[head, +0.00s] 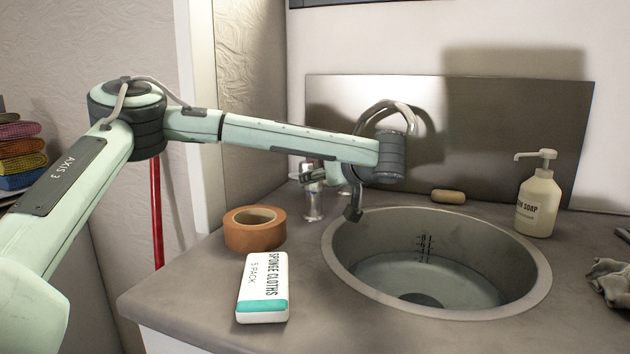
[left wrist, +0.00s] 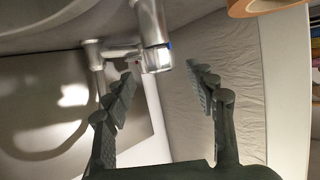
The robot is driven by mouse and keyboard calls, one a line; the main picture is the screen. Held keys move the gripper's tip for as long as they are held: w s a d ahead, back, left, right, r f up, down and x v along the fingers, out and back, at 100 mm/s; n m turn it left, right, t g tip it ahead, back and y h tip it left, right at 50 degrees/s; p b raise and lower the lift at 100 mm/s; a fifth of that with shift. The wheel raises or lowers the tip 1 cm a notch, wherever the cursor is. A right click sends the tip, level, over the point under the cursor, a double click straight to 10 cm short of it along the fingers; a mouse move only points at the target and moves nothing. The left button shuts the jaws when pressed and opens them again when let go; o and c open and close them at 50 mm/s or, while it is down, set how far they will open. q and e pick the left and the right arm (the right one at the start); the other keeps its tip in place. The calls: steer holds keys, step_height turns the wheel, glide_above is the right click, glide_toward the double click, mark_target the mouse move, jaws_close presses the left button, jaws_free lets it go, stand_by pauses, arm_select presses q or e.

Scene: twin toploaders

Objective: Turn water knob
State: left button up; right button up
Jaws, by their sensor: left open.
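The metal tap (head: 313,204) stands on the counter left of the sink; its upper part is mostly hidden by my left arm in the head view. In the left wrist view the tap body (left wrist: 148,20) hangs from the top of the picture, ending in a metal knob (left wrist: 157,60) with a small blue mark. My left gripper (head: 331,194) is at the tap. In the left wrist view its two fingers (left wrist: 160,74) are spread on either side of the knob, with visible gaps and nothing gripped. My right gripper is not in view.
The round sink (head: 540,290) is right of the tap. An orange tape roll (head: 238,238) and a sponge cloth pack (head: 262,290) lie left of it.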

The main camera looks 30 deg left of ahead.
arm_select(q)
steer(key=v, duration=0.7)
stand_by(0.9)
